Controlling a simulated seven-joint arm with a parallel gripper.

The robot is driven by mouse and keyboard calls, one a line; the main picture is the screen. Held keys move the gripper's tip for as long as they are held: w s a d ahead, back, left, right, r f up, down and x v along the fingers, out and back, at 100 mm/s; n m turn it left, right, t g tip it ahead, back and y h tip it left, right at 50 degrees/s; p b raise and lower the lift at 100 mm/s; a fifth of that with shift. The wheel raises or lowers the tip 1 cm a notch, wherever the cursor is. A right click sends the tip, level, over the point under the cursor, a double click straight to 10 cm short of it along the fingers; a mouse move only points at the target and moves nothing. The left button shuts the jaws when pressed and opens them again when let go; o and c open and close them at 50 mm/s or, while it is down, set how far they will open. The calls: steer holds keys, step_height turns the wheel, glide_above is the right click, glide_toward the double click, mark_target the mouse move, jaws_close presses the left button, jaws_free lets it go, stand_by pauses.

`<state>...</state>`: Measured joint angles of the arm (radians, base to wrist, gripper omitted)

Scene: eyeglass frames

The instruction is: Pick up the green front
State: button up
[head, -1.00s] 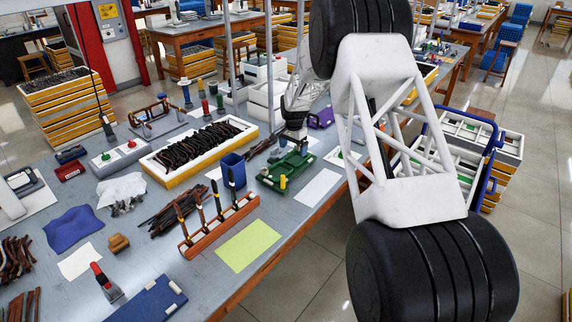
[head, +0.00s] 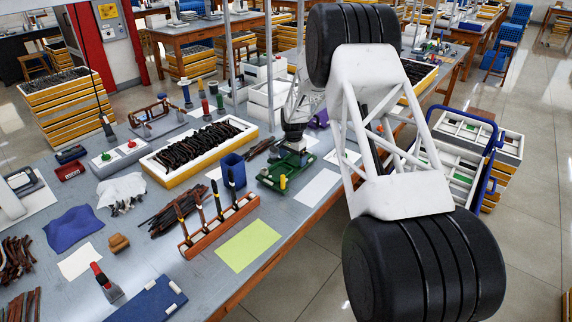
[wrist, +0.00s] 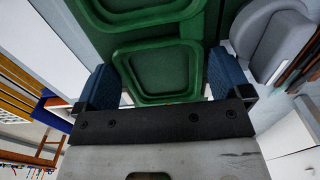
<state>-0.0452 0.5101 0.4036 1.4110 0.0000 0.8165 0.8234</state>
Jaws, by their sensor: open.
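The green front, with raised rounded rims around its lens openings, fills the upper middle of the wrist view (wrist: 172,98). It lies over a darker green base that shows through and around it. My gripper (wrist: 163,78) is open, with one blue finger on either side of the nearer rim. I cannot tell whether the fingers touch it. In the head view my gripper (head: 294,143) is low over the green fixture (head: 282,176) on the bench, and the front cannot be made out there.
A blue cup (head: 232,168) and an orange rack (head: 215,225) of upright tools stand left of the fixture. A white tray of dark parts (head: 163,172) is behind them. A white sheet (head: 318,187) and a yellow-green sheet (head: 248,245) lie flat nearby.

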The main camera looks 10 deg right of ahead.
steer(key=shift+c, duration=0.2)
steer(key=c, duration=0.5)
steer(key=shift+r, duration=0.1)
steer(key=shift+c, duration=0.2)
step_height(320, 180, up, 10)
stand_by(0.6)
stand_by(0.4)
